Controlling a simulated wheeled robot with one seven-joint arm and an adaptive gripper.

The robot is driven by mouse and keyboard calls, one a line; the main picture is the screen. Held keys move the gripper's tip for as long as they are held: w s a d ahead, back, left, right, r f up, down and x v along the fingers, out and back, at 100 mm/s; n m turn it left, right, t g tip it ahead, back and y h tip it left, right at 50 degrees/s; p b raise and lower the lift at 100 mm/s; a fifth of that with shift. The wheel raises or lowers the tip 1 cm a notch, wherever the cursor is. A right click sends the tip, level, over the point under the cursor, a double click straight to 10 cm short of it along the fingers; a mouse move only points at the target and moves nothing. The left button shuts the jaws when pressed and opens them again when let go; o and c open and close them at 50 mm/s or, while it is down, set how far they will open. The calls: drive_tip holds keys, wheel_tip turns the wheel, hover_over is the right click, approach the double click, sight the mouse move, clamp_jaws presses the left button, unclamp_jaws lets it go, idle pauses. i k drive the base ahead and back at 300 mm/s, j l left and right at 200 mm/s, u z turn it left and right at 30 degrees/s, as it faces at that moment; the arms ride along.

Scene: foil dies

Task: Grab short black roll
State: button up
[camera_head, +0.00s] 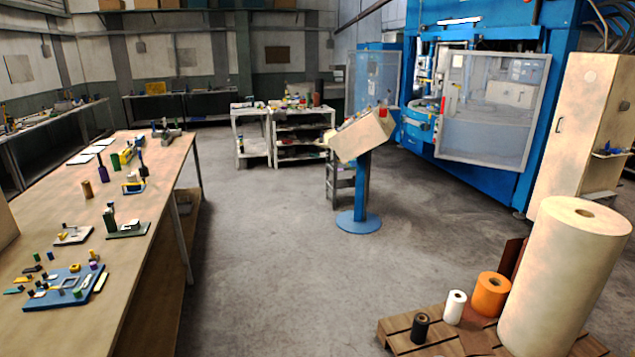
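The short black roll (420,328) stands upright near the front left of a wooden pallet (397,326) at the lower right. A core hole shows in its top. It is the smallest roll there. A white roll (454,307) stands just right of and behind it, with a small gap between them. My gripper is not in view.
An orange roll (491,295) and a very large cream roll (565,275) stand on the pallet's right side. A long workbench (150,205) with parts fills the left. A control console (360,135) stands on a blue post mid-floor. The concrete floor (290,280) between is clear.

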sight(419, 327)
drive_tip(key=i+j+z, duration=0.2)
drive_tip(key=i+z, duration=0.15)
drive_tip(key=i, duration=0.15)
drive_tip(key=i+j+z, duration=0.3)
drive_tip(key=i, duration=0.15)
drive_tip(key=i+j+z, duration=0.8)
drive_tip(key=j+z, duration=0.2)
drive_tip(key=i+j+z, duration=0.15)
drive_tip(key=j+z, duration=0.15)
drive_tip(key=i+j+z, duration=0.1)
drive_tip(key=j+z, duration=0.55)
drive_tip(key=j, duration=0.25)
